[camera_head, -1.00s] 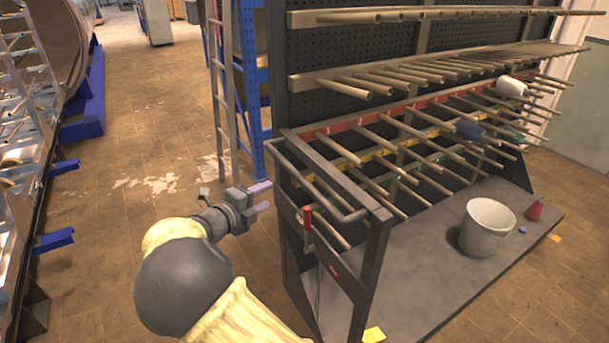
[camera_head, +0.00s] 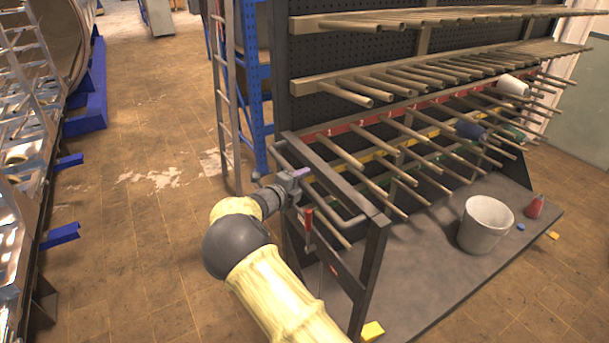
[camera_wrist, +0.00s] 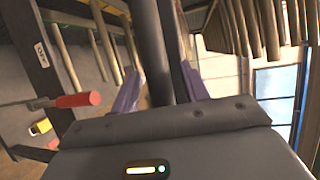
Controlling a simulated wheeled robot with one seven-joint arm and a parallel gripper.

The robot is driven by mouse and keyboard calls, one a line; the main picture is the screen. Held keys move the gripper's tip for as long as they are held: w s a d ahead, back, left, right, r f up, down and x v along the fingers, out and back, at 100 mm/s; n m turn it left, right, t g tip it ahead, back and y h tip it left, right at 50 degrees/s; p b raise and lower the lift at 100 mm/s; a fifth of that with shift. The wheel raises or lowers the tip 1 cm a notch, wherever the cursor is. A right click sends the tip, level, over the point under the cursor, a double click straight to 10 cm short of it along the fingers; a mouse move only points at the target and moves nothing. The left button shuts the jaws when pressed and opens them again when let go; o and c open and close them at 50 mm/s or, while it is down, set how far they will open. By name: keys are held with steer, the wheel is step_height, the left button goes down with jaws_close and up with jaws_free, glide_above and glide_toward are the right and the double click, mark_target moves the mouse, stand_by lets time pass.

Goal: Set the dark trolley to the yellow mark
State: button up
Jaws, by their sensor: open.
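The dark trolley (camera_head: 372,265) is a rack with a dark frame, a grey base plate and rows of pegs. Its push handle (camera_head: 345,213) sticks out at the near left end. My gripper (camera_head: 301,173) is at this handle. In the wrist view, a dark bar (camera_wrist: 150,45) runs between the two purple fingers of my gripper (camera_wrist: 158,90), which stand apart. Whether they touch the bar is hidden. A yellow patch (camera_head: 372,331) lies by the trolley's near corner and another (camera_head: 553,236) by its right corner. I cannot tell which is the mark.
A bucket (camera_head: 485,222) and a red cone-shaped thing (camera_head: 535,207) stand on the base plate. A red-handled lever (camera_head: 308,217) hangs on the trolley's end. A ladder (camera_head: 226,110) and blue shelving (camera_head: 256,90) stand behind. The floor to the left is open.

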steer(key=shift+x, duration=0.9)
jaws_close()
